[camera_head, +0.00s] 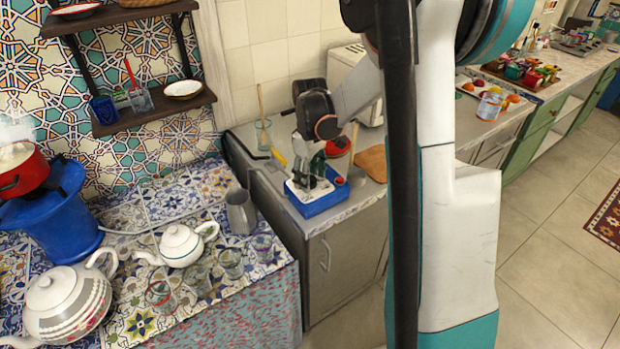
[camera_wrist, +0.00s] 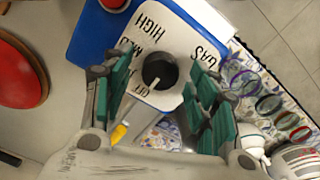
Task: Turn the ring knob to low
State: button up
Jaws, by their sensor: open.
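The ring knob (camera_wrist: 160,70) is a round black dial on a white panel (camera_wrist: 190,32) marked HIGH, MED, OFF and GAS. A pale pointer line on the knob seems to run toward the lower left, near OFF. The LOW mark cannot be made out. The panel tops a blue box (camera_head: 322,206) on the grey counter. My gripper (camera_wrist: 163,95) is open above the panel, with green-padded fingers on either side of the knob, apart from it as far as I can tell. In the head view my gripper (camera_head: 309,165) hangs over the box and hides the knob.
A red button (camera_head: 339,181) sits on the box's corner. A red round object (camera_head: 338,146) and a wooden board (camera_head: 373,163) lie behind. A glass (camera_head: 263,135) stands at the wall. Left are a metal pitcher (camera_head: 240,211), a white teapot (camera_head: 181,245) and several glasses.

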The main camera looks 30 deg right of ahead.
jog(key=shift+f, duration=0.1)
jog(key=c, duration=1.1)
jog(key=shift+m, duration=0.3)
jog(key=m, duration=0.3)
jog(key=shift+p, duration=0.3)
jog(key=shift+m, duration=2.5)
